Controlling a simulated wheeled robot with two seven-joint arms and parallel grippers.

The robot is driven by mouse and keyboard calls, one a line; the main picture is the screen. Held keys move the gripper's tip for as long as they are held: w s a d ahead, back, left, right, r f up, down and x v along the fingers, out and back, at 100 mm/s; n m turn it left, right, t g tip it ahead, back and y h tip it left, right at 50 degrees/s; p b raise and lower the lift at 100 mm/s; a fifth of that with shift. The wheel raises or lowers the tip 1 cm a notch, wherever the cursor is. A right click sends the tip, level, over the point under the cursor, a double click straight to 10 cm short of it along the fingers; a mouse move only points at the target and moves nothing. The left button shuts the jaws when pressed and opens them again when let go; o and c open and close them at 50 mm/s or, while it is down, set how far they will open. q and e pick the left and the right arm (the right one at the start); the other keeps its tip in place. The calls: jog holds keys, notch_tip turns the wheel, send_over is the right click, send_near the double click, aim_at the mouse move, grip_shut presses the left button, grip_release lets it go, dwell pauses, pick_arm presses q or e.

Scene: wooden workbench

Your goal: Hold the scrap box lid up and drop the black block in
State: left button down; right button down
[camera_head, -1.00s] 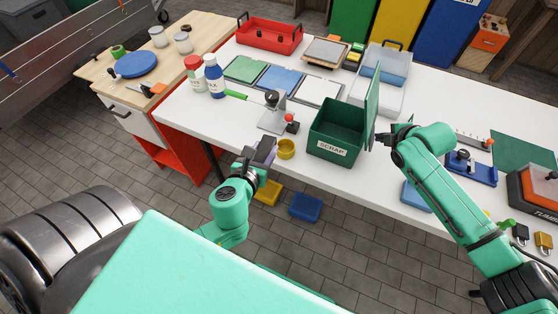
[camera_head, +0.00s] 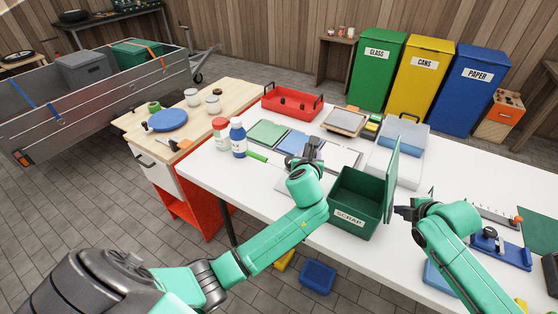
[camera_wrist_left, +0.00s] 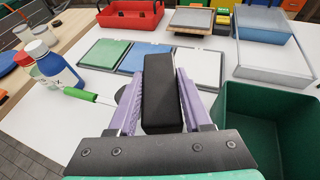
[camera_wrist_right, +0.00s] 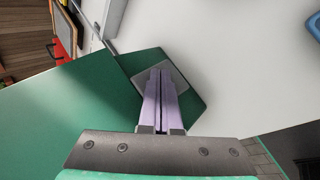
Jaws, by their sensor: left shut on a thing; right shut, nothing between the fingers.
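The green scrap box (camera_head: 345,212), labelled SCRAP, stands on the white bench. Its green lid (camera_head: 391,180) is up, nearly vertical, on the box's right side. My left gripper (camera_head: 313,150) is above the bench, up and left of the box. In the left wrist view it is shut on the black block (camera_wrist_left: 162,95), with the box's wall (camera_wrist_left: 232,105) to the right. My right gripper (camera_head: 397,212) is shut and empty, close beside the lid's outer side. In the right wrist view its fingertips overlap the lid (camera_wrist_right: 70,105); I cannot tell if they touch.
Green, blue and white panels (camera_head: 268,134) lie behind the left gripper. A clear bin (camera_head: 403,137) stands behind the box. Bottles (camera_head: 238,138) and a red tray (camera_head: 291,103) stand toward the back left. A blue tool (camera_head: 500,248) lies right of my right arm.

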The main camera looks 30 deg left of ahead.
pick_arm(q)
jog(key=w+d+r+m+h, duration=0.15)
jog(key=d+m+h, duration=0.25)
jog(key=d, duration=1)
jog(key=shift+t, duration=0.4)
jog(key=shift+s+f, duration=0.1)
jog(key=shift+f, duration=2.45)
jog(key=shift+c, duration=1.3)
grip_release()
jog(key=shift+s, duration=0.1)
jog(key=v, duration=1.1)
jog(key=shift+s+r, duration=0.25)
jog(key=shift+s, duration=0.1)
jog(key=shift+a, duration=0.15)
